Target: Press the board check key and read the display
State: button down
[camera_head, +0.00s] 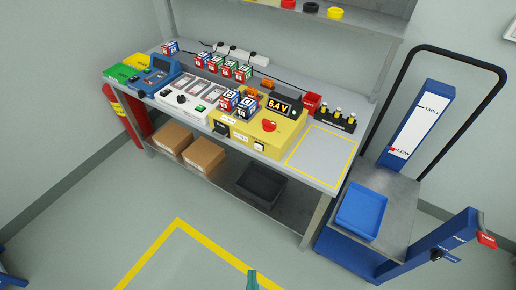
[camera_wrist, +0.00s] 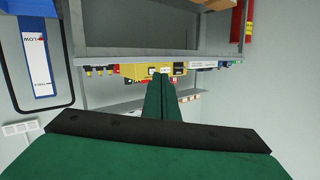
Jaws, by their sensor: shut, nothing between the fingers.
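A yellow test box (camera_head: 285,135) stands on the bench, with a black display (camera_head: 280,105) reading "6.4 V" on top. A red mushroom button (camera_head: 269,125) sits on its top, and pale labelled keys (camera_head: 259,147) show on its front. I cannot read which is the board check key. Numbered blue and white cubes (camera_head: 237,101) stand at its back left. My gripper (camera_head: 252,279) shows only as a green tip at the bottom edge, well in front of the bench. In the wrist view its green fingers (camera_wrist: 160,92) are shut and empty, and the yellow box (camera_wrist: 145,71) appears beyond, upside down.
A blue device (camera_head: 156,76), a grey panel unit (camera_head: 192,97) and more cubes fill the left of the bench. A yellow-outlined area (camera_head: 320,158) at the right is empty. A cart with a blue tray (camera_head: 362,212) stands right. The floor before the bench is clear.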

aim_at(258, 147)
jog(key=w+f+m, duration=0.2)
jog(key=w+f, duration=0.1)
jog(key=w, duration=1.3)
jog(key=w+a+r+y, duration=0.1)
jog(key=w+r, duration=0.2)
jog(key=w, duration=0.6)
jog(key=w+a+r+m+y, duration=0.1)
jog(key=w+r, duration=0.1)
jog(key=w, duration=0.8)
jog(key=shift+a+r+m+t+y, duration=0.15)
jog(key=shift+r+m+t+y, duration=0.15)
jog(key=shift+r+t+y, duration=0.1)
jog(key=w+d, duration=0.5)
jog(key=w, duration=0.2)
jog(key=shift+d, duration=0.15)
jog(key=shift+w, duration=0.1)
jog(key=shift+w+d, duration=0.25)
